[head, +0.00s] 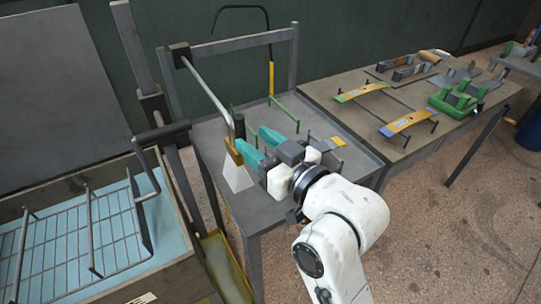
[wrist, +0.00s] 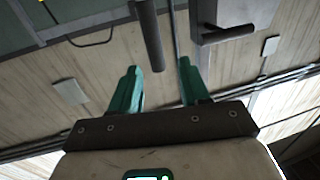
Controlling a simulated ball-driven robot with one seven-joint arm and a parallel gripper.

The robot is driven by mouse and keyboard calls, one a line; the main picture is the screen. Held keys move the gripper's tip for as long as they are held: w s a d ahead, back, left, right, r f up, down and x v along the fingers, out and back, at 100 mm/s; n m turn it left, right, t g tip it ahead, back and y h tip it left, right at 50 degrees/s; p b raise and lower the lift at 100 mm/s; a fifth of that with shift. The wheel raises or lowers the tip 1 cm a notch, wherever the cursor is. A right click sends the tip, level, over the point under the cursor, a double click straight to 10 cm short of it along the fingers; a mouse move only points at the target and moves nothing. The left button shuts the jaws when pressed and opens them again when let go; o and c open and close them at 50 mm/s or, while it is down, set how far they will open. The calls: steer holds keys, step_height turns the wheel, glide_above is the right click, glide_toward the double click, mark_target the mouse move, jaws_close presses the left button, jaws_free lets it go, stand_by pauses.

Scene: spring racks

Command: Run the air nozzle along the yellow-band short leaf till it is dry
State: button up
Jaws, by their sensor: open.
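A silver pipe (head: 205,85) slopes down to a dark cylinder (head: 240,126). Below it are a brass-coloured block (head: 233,151) and a pale cone (head: 237,177), beside the left fingertip. I cannot tell whether they touch, or which part is the air nozzle.
The right table (head: 385,165) holds yellow-marked leaves (head: 408,122) and a green fixture (head: 456,102). A wire rack (head: 60,245) sits in a tank at left.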

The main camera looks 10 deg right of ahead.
mark_target(243, 129)
steer(key=shift+b+v, duration=0.3)
steer(key=shift+v, duration=1.7)
steer(key=shift+f, duration=0.1)
steer(key=x, duration=0.5)
steer(key=b+x, duration=0.1)
steer(key=x, duration=0.4)
steer(key=shift+w, duration=0.45)
steer(key=shift+c, duration=0.2)
jaws_close()
